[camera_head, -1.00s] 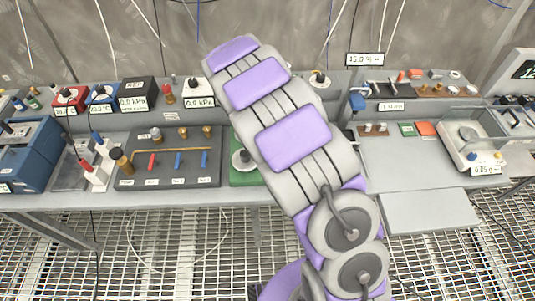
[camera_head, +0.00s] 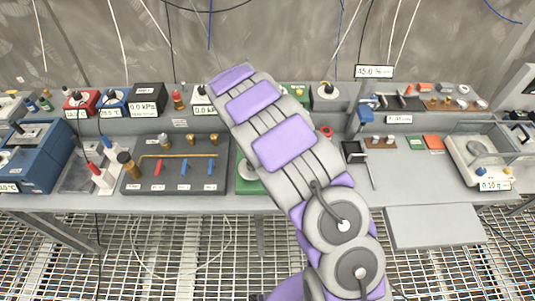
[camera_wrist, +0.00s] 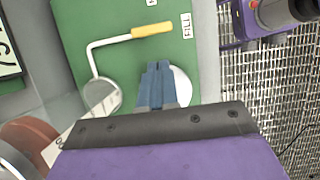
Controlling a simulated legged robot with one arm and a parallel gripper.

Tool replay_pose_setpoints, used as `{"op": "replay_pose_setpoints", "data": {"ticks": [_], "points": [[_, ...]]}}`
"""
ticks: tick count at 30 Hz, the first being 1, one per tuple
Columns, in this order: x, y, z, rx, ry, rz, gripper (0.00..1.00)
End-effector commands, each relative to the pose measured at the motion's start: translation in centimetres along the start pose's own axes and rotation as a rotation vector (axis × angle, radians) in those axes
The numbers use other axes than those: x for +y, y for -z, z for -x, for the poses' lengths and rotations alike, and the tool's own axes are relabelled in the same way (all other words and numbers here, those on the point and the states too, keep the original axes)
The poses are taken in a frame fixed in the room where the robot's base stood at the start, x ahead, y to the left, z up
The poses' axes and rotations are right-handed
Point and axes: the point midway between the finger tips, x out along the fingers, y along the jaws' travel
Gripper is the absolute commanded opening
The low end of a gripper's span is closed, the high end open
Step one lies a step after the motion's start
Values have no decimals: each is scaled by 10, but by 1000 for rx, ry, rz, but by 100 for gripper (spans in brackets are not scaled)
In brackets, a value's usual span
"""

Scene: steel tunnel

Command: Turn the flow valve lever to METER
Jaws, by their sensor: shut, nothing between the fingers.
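In the wrist view, a green board (camera_wrist: 125,62) carries a thin white bent lever (camera_wrist: 97,50) with a yellow grip (camera_wrist: 152,31). The grip points toward a label reading FILL (camera_wrist: 187,25). A METER label is not readable. My gripper (camera_wrist: 158,68) has blue fingers, shut and empty, over the board near a white round part (camera_wrist: 182,86). The fingertips are apart from the yellow grip in the picture; their height above the board is unclear. In the head view, the green board (camera_head: 246,178) is mostly hidden behind my arm, and my gripper is hidden.
A dark panel (camera_head: 130,185) with small red and blue levers stands left of the green board. A balance (camera_head: 468,160) and trays stand on the right. Instruments line the back shelf. Bare bench (camera_head: 400,180) shows right of my arm; grating floor lies in front.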

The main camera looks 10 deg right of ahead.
Motion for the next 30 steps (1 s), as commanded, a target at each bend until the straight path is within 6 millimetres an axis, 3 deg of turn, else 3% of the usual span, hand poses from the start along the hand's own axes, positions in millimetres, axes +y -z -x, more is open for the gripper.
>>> {"op": "replay_pose_setpoints", "data": {"ticks": [15, 20, 30], "points": [[-1, 0, -81, -2, 3, -1, 0], [0, 0, -91, 0, 0, -1, 0], [0, 0, -90, 0, 0, 0, 0]]}}
